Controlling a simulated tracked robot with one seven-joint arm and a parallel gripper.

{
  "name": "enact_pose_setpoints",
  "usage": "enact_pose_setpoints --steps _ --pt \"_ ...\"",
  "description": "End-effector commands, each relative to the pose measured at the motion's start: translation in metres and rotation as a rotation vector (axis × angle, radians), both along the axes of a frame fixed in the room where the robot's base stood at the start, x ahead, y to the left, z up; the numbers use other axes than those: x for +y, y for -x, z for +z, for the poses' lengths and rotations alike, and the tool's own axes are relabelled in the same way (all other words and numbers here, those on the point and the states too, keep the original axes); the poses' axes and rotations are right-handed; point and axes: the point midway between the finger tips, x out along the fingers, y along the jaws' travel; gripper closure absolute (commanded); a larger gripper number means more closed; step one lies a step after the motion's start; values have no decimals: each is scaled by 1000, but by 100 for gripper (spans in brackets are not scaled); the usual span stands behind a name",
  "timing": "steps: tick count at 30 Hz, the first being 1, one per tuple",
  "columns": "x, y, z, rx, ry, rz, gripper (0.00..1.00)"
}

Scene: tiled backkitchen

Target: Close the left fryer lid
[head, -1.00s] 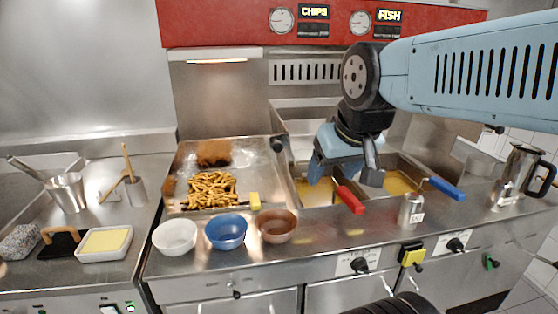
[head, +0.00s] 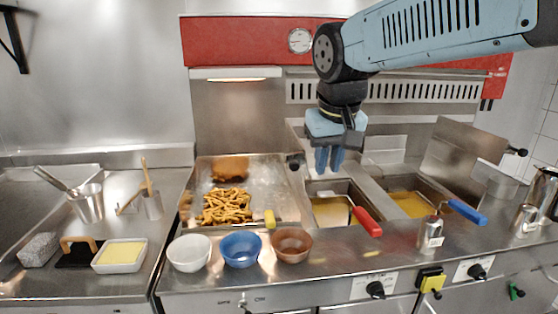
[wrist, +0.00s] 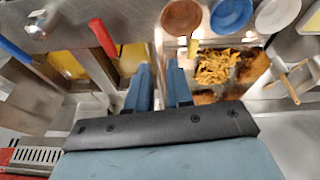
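The left fryer (head: 328,212) is uncovered, with oil and a red-handled basket (head: 366,221) in it. Its metal lid (head: 304,168) appears to stand raised along the left side of the basin, seen almost edge-on, with a black knob (head: 294,161) facing left. My gripper (head: 329,165) hangs fingers down above the back of the left fryer, to the right of the raised lid and apart from it. In the wrist view my gripper (wrist: 160,70) shows two blue fingers with an empty gap between them.
The right fryer (head: 412,204) holds a blue-handled basket (head: 466,211); its lid (head: 458,150) stands raised to the right. A chip tray (head: 192,196) lies left of the fryers. Bowls (head: 241,250) and a shaker (head: 431,234) stand along the front.

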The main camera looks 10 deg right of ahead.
Motion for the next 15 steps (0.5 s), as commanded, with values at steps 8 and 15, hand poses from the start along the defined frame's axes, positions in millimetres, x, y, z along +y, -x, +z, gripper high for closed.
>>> enact_pose_setpoints --steps 8,15 --pt "35 -57 25 139 83 -17 100" --pt "75 -105 37 233 173 -47 100"
